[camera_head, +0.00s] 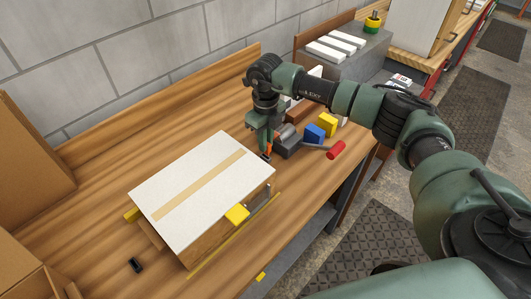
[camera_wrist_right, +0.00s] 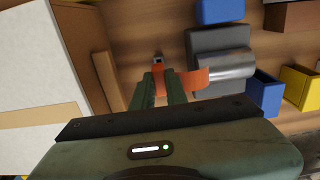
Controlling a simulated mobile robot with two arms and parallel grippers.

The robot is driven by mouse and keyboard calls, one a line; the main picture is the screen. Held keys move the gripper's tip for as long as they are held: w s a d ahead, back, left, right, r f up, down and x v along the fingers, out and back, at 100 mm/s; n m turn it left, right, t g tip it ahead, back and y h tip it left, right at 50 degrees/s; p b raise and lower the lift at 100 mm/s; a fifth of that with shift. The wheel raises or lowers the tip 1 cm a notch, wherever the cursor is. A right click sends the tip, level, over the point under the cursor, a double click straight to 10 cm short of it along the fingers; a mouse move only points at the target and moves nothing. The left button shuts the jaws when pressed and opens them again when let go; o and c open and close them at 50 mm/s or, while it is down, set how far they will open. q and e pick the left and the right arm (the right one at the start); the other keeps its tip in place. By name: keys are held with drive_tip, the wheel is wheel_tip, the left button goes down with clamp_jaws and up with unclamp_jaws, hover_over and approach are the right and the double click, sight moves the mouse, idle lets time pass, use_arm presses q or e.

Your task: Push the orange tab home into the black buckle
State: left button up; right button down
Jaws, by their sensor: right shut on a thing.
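My right gripper (camera_head: 264,150) is low over the bench, just beyond the far right edge of the white-topped box. In the right wrist view its two green fingers (camera_wrist_right: 161,84) are shut on the orange tab (camera_wrist_right: 196,80), a bent orange strip that runs off to the right. A little orange also shows beside the fingers in the head view (camera_head: 269,149). A small dark piece (camera_wrist_right: 157,58), possibly the black buckle, lies just past the fingertips; whether the tab touches it I cannot tell. Another small black piece (camera_head: 135,265) lies at the front left of the bench. My left gripper is not in view.
The white-topped box (camera_head: 180,170) fills the bench middle.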

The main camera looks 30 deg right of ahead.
drive_tip(key=shift+r+p, duration=1.35)
drive_tip(key=shift+r, duration=0.95)
